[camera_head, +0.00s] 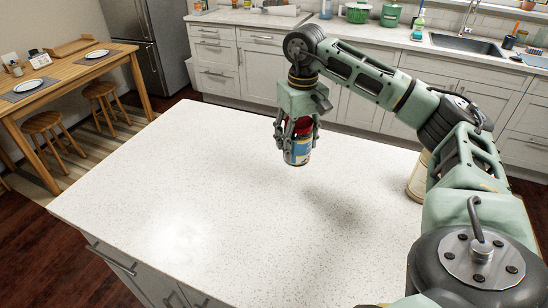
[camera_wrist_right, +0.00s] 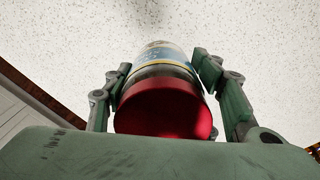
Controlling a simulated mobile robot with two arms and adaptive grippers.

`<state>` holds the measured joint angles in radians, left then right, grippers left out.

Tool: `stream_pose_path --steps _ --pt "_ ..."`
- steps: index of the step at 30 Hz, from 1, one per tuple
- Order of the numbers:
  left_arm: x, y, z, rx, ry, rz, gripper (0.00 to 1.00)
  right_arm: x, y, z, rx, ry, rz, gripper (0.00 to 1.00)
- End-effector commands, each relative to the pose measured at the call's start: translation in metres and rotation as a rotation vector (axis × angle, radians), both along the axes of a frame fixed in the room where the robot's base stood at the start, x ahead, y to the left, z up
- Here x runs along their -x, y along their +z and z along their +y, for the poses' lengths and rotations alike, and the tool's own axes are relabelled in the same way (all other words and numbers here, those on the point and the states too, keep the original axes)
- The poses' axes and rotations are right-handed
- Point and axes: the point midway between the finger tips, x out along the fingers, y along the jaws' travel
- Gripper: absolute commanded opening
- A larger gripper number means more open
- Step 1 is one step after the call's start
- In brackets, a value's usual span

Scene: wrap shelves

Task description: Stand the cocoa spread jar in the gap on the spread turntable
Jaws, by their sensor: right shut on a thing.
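My right gripper (camera_head: 298,137) is shut on a jar (camera_head: 299,152) with a red lid and a blue and pale label, which looks like the cocoa spread jar. The jar hangs upright below the gripper, above the white speckled island top. In the right wrist view the fingers (camera_wrist_right: 165,90) grip both sides of the jar, and its red lid (camera_wrist_right: 163,108) faces the camera. I cannot read the label. No turntable shows for certain. My left gripper is not in view.
The island top (camera_head: 180,190) is mostly bare. A cream round container (camera_head: 418,178) stands at its right side, partly hidden by my right arm. A dining table (camera_head: 60,75) with stools is at the left. Counters with a sink (camera_head: 465,44) line the back.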

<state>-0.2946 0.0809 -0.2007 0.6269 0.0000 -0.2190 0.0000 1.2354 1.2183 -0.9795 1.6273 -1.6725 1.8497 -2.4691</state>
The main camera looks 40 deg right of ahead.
Motion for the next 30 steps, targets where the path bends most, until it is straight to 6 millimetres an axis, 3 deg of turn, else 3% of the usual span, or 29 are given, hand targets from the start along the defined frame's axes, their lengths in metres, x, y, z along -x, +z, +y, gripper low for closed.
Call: stream_pose_path --steps 6,12,17,24,30 --pt "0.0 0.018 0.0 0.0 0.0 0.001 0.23 -0.04 -0.024 0.027 -0.002 0.002 0.0 0.03" --pt "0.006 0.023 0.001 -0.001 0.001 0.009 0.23 -0.06 -0.04 0.04 -0.002 0.0 -0.002 0.02" --pt "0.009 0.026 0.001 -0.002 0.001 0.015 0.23 -0.063 -0.049 0.041 0.001 -0.001 0.0 0.02" --pt "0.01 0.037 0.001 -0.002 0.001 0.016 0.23 -0.063 -0.079 0.041 0.0 -0.001 0.0 0.02" --pt "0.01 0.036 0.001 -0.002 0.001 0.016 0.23 -0.063 -0.084 0.041 0.0 -0.001 -0.003 0.02"
